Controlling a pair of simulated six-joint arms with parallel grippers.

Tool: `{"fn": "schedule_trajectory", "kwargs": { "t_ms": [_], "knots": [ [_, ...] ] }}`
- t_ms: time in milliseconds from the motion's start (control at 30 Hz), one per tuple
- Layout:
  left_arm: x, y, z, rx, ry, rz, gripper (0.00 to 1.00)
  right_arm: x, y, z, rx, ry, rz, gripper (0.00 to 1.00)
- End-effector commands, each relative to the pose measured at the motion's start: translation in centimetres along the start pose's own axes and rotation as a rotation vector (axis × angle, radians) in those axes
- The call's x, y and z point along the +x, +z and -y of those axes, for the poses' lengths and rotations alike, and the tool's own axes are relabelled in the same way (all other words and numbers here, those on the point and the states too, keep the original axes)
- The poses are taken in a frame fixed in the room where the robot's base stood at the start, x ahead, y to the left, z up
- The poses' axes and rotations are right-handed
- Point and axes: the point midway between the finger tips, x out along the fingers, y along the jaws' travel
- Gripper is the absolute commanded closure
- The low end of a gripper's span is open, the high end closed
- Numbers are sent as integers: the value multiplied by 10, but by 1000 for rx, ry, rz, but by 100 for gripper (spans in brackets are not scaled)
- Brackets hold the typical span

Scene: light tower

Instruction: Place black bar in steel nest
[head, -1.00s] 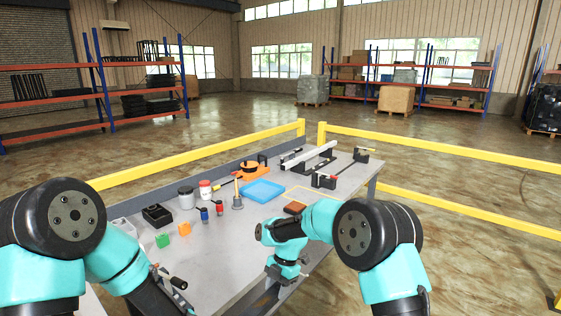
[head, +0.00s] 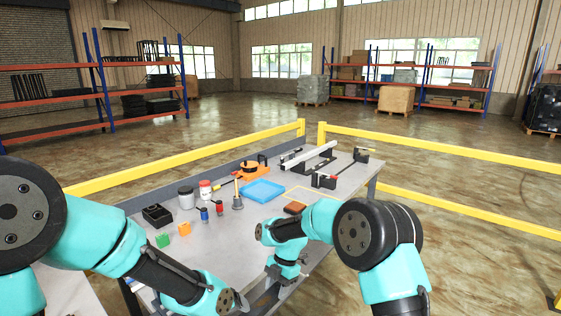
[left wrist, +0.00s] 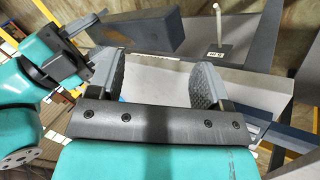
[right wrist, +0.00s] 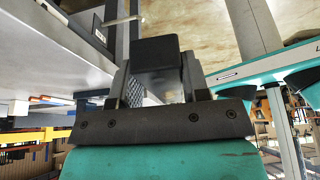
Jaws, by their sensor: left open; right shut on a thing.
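The black bar (right wrist: 157,52) is a dark rectangular block gripped between the fingers of my right gripper (right wrist: 157,75) in the right wrist view. It also shows as a long dark bar (left wrist: 145,33) in the left wrist view, held clear of the table. My left gripper (left wrist: 155,75) is open, with nothing between its fingers; the bar lies beyond its fingertips, apart from them as far as I can tell. I cannot pick out the steel nest with certainty.
The grey table (head: 225,245) carries a blue tray (head: 262,190), an orange block (head: 184,229), a green block (head: 162,240), a black box (head: 157,214), jars and a long rail (head: 308,157). A yellow barrier (head: 440,152) runs behind it.

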Motion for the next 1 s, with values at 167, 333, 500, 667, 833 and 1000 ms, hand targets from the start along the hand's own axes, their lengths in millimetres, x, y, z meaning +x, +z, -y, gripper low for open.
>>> {"fn": "schedule_trajectory", "kwargs": {
  "t_ms": [167, 333, 500, 667, 833, 1000],
  "knots": [
    [-5, -4, -23, 253, -24, 39, 28, 0, 0, 0, 0, 1, 0, 91],
    [-12, -9, -42, 494, -57, 73, 28, 0, 0, 0, 0, 0, 0, 91],
    [-21, -14, -60, 732, -98, 102, 28, 0, 0, 0, 0, 1, 0, 91],
    [-29, -20, -73, 918, -136, 122, 28, 0, 0, 0, 0, 1, 0, 91],
    [-34, -23, -80, 1023, -163, 136, 28, 0, 0, 0, 0, 1, 0, 91],
    [-35, -24, -82, 1043, -167, 138, 28, 0, 0, 0, 0, 0, 0, 91]
  ]
}}
